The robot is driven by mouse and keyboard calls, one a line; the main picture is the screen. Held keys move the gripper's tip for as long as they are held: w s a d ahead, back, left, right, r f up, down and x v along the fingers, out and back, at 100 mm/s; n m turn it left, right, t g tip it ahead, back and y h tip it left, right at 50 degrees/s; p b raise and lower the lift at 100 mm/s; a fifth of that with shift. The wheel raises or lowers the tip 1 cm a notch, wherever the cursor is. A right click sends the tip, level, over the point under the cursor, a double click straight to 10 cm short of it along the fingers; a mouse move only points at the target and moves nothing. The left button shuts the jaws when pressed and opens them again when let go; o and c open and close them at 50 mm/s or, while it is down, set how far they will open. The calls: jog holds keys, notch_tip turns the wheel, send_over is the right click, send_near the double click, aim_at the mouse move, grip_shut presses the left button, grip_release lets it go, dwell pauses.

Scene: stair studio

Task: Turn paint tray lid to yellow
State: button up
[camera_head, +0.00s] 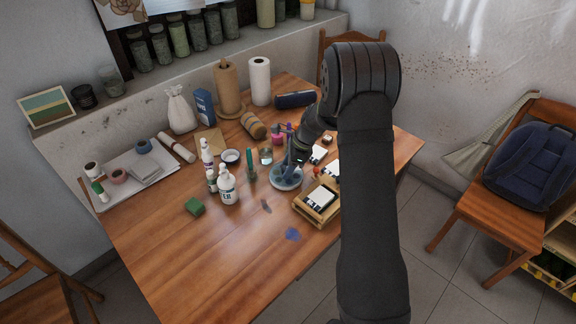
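A round blue-grey disc with darker round spots (284,183), which looks like the paint tray with its lid, lies on the wooden table near the middle. My gripper (291,165) comes down from the upper right over its back edge. The fingertips are small and partly hidden, so I cannot tell whether they touch the lid or are open. The lid's colour marks are too small to read, and I make out no yellow on it.
A wooden box with white and black cards (318,201) stands right of the disc. White bottles (227,187), a dark green bottle (251,166) and a small glass (266,156) stand to its left. The front table is mostly clear.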

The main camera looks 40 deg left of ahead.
jog(key=c, duration=0.8)
jog(key=shift+n, duration=0.3)
jog(key=n+h, duration=0.1)
jog(key=n, duration=0.1)
jog(key=n+g, duration=0.1)
jog(key=n, duration=0.1)
jog(key=shift+w+a+n+h, duration=0.1)
jog(key=shift+a+n+h, duration=0.05)
jog(key=shift+n+h, duration=0.2)
jog(key=n+h, duration=0.2)
jog(key=n, duration=0.3)
jog(key=shift+a+n, duration=0.1)
jog(key=shift+n, duration=0.15)
jog(key=n+h, duration=0.1)
jog(key=n, duration=0.2)
jog(key=shift+a+n+h, duration=0.1)
jog(key=shift+n+h, duration=0.15)
jog(key=shift+n, duration=0.05)
jog(key=n+t+h, duration=0.1)
jog(key=n, duration=0.2)
jog(key=shift+a+n, duration=0.1)
jog(key=shift+n, duration=0.2)
jog(key=n, duration=0.2)
jog(key=n+t+h, duration=0.1)
jog(key=n, duration=0.2)
jog(key=shift+s+n+t, duration=0.25)
jog(key=shift+n+t, duration=0.05)
jog(key=shift+t, duration=0.1)
